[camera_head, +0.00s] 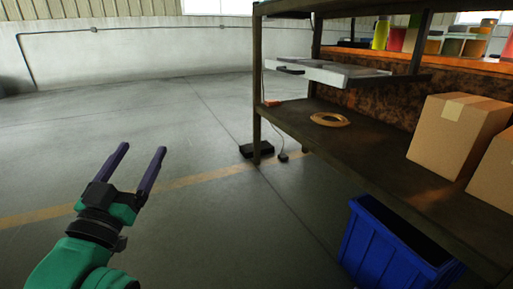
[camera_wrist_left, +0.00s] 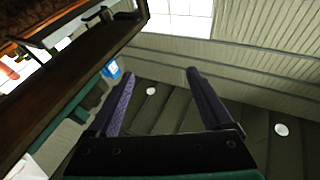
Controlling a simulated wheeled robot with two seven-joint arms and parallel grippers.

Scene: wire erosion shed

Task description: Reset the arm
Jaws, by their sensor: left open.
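My left gripper (camera_head: 138,168) is open and empty. In the head view it is at the lower left, held over the bare floor with its two dark fingers apart and pointing up and away. In the left wrist view the two fingers (camera_wrist_left: 158,92) stand apart with nothing between them. They face the ceiling (camera_wrist_left: 250,70) and the dark wall panels. The gripper is apart from the shelf and touches nothing. My right gripper is not in either view.
A dark shelf unit (camera_head: 330,135) stands at the right with a tan ring (camera_head: 330,119) and cardboard boxes (camera_head: 460,132) on it. A blue bin (camera_head: 385,250) is below. A black box (camera_head: 256,149) lies by the shelf leg. The floor at left is clear.

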